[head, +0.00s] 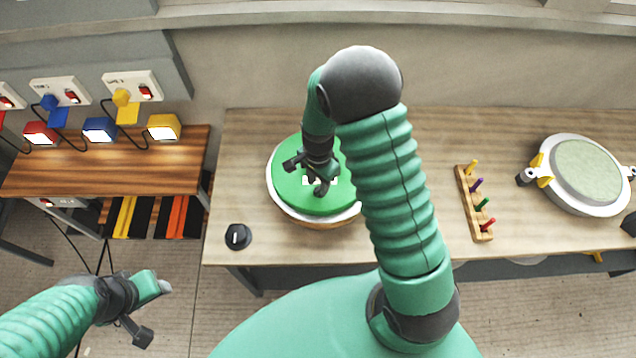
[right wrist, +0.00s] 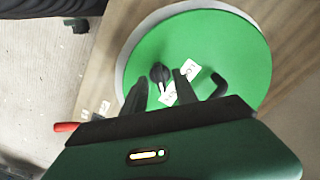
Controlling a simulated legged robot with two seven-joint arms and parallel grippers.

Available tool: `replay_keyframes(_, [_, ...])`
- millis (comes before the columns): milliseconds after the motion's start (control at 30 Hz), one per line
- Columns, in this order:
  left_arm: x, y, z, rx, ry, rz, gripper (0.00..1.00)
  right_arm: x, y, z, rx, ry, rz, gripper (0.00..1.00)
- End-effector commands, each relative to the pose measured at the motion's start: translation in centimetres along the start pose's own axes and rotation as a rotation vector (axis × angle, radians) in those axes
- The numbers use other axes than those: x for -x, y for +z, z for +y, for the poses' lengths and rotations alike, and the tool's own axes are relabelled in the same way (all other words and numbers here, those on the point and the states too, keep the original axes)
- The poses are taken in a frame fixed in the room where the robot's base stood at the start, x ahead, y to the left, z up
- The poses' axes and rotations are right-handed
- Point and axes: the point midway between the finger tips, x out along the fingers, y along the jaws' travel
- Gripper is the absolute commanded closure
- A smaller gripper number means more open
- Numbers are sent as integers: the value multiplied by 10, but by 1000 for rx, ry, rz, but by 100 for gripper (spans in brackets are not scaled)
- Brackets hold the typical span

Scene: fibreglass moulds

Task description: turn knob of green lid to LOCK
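The round green lid (head: 290,190) sits on a white-rimmed round mould (head: 283,210) on the wooden table. The right wrist view also shows the lid (right wrist: 235,55), with its black knob (right wrist: 159,72) and white label plates (right wrist: 189,69) bearing text I cannot read. My right gripper (right wrist: 160,88) is open over the lid, its dark fingers on either side of the knob's near side. I cannot tell whether they touch it. In the head view this gripper (head: 320,188) hides the knob. My left gripper (head: 158,287) hangs low at the left, away from the lid; its fingers are unclear.
A black dial (head: 238,236) sits at the table's front left corner. A peg rack (head: 474,205) with coloured pegs and a round clamped mould (head: 588,172) stand to the right. A lower bench (head: 110,178) with lamps and plugs is at the left.

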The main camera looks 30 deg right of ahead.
Motion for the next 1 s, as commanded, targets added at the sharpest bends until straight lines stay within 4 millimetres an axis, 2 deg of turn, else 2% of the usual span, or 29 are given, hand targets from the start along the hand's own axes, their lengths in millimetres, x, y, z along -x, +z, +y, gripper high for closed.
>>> replay_keyframes(133, [2,0,0,0,0,0,52,-15,-1,1,0,1,-1,65])
replay_keyframes(400, [2,0,0,0,0,0,52,-18,-1,0,0,-1,0,65])
replay_keyframes(667, [2,0,0,0,0,0,52,-18,-1,0,1,-1,0,98])
replay_keyframes(1000, [2,0,0,0,0,0,52,-18,0,0,3,-1,0,100])
